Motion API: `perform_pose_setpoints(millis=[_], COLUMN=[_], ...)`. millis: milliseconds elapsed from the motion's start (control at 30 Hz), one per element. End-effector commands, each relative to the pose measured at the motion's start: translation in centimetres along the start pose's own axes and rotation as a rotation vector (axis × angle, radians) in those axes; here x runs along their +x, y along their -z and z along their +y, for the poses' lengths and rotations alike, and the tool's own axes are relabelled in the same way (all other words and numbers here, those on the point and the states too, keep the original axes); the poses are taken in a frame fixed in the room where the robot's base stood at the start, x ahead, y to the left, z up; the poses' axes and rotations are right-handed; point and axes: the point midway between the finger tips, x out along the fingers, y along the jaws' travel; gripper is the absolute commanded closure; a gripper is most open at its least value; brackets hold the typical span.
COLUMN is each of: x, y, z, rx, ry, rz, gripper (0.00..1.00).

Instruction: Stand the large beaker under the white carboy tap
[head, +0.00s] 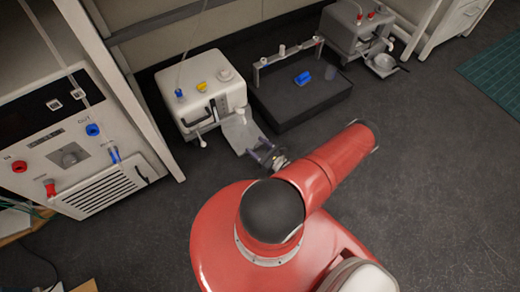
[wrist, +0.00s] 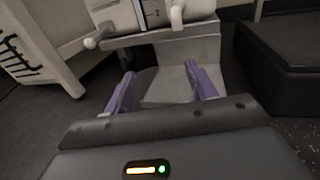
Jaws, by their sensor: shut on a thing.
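The white carboy (head: 207,88) stands on the floor at the back, left of centre. Its tap (wrist: 177,14) shows at the top of the wrist view, over a pale plate (head: 238,132) that juts out in front. My gripper (head: 264,154) is low at the near end of this plate. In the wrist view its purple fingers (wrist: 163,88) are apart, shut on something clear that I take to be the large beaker. Its outline hardly shows, so I cannot tell its tilt or whether it touches the plate.
A black tray (head: 305,113) with a rack and a blue item (head: 302,78) lies right of the carboy. A grey carboy (head: 352,30) with a metal pan (head: 382,64) stands at the back right. A control cabinet (head: 75,145) is at left. The floor at right is clear.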

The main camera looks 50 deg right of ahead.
Motion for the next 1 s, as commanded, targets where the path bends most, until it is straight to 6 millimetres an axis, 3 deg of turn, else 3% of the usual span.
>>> perform_pose_setpoints(millis=[133,1000], x=[0.9,7.7], y=[1.1,0.9], z=[-0.3,-2.1], rx=[0.0,-0.001], ry=[0.001,0.0], rz=[-0.001,-0.001], gripper=[0.69,0.69])
